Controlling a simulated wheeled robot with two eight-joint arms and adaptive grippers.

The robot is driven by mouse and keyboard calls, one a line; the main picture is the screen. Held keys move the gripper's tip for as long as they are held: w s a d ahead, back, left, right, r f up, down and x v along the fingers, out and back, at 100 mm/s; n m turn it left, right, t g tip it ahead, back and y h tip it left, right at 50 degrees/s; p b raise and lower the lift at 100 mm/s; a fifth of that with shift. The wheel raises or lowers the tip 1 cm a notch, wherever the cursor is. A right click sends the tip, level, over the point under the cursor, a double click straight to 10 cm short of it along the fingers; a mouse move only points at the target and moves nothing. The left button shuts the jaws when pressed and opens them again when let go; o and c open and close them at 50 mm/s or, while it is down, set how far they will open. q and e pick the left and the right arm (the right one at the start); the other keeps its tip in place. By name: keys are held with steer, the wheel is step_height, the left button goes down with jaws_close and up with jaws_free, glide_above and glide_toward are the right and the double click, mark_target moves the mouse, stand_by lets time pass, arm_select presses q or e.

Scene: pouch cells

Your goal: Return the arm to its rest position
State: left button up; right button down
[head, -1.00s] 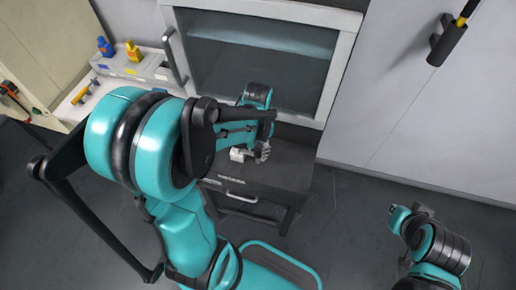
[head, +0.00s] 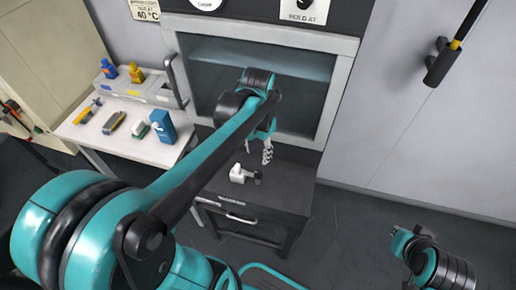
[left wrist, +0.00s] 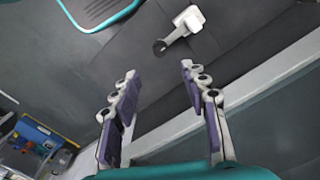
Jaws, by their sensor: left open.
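My left arm (head: 205,165) reaches across the head view from the lower left toward the glass-fronted cabinet. Its gripper (head: 267,150) hangs above the dark stand, small in that view. In the left wrist view the two fingers of this gripper (left wrist: 156,80) are apart with nothing between them. A small white object with a dark round end (head: 238,172) lies on the stand, apart from the gripper. It also shows beyond the fingertips in the left wrist view (left wrist: 188,20). Part of my right arm (head: 435,260) shows at the lower right, but its gripper does not show.
The dark stand (head: 285,190) has a drawer handle and stands before the framed cabinet (head: 345,75). A white side table (head: 95,130) at left holds bottles, a blue box (head: 163,127) and small tools. A black handle (head: 444,62) is at upper right.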

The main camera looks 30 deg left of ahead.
arm_select(q)
steer(key=shift+r, duration=0.5)
steer(key=s+d+n+t, duration=0.2)
steer(key=s+d+t, duration=0.3)
steer(key=d+t, duration=0.2)
steer(key=shift+s+n, duration=0.2)
steer(key=shift+n, duration=0.2)
stand_by(0.8)
